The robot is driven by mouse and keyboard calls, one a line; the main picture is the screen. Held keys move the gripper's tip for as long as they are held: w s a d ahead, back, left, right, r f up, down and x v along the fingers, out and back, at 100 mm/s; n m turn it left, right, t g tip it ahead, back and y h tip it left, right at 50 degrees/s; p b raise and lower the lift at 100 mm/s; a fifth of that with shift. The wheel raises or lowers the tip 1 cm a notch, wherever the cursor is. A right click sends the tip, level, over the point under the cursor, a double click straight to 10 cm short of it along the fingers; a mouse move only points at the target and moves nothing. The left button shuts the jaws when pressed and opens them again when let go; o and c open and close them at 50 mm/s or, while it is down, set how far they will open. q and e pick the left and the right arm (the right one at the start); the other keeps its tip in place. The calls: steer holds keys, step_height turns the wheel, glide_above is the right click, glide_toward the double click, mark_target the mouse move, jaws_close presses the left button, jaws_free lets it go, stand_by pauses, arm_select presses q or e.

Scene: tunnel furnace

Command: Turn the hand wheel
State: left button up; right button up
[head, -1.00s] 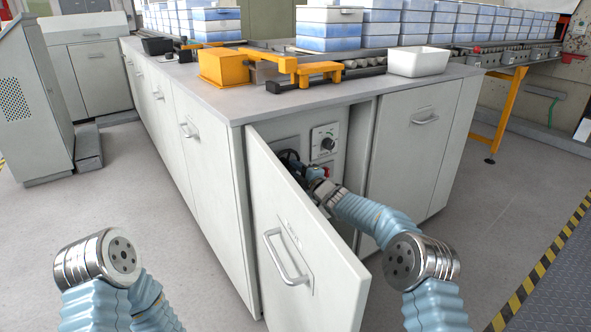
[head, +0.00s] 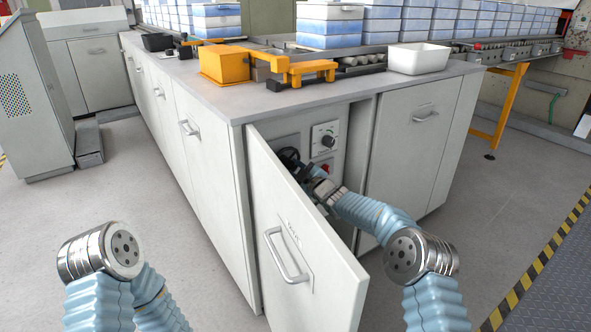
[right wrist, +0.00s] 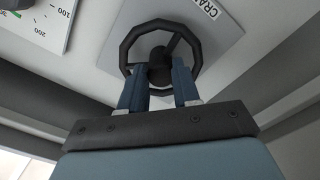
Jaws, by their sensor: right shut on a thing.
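The hand wheel (right wrist: 124,44) is a dark, many-sided ring with a hub and a spoke, mounted on a light plate inside the cabinet. In the head view the wheel (head: 289,156) shows partly above the edge of the open cabinet door (head: 300,240). My right gripper (right wrist: 160,78) reaches in behind the door, with its two blue fingers at the lower part of the wheel, on either side of the dark hub. It is shut on the hand wheel; the exact contact is partly hidden. My left gripper is out of view; only my left arm shows at the lower left.
A dial panel (head: 325,138) and a red button (head: 324,168) sit beside the wheel. The open door stands close to my right forearm. A white bin (head: 419,59) and an orange fixture (head: 226,66) stand on the counter.

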steer(key=shift+f, duration=0.1)
steer(key=o, duration=1.1)
steer(key=shift+c, duration=0.2)
steer(key=shift+s+d+b, duration=0.3)
steer(key=shift+s+d, duration=0.1)
steer(key=shift+s, duration=0.05)
steer(key=b+v, duration=0.2)
steer(key=v, duration=1)
steer(key=shift+s+d, duration=0.15)
steer(key=shift+s, duration=0.15)
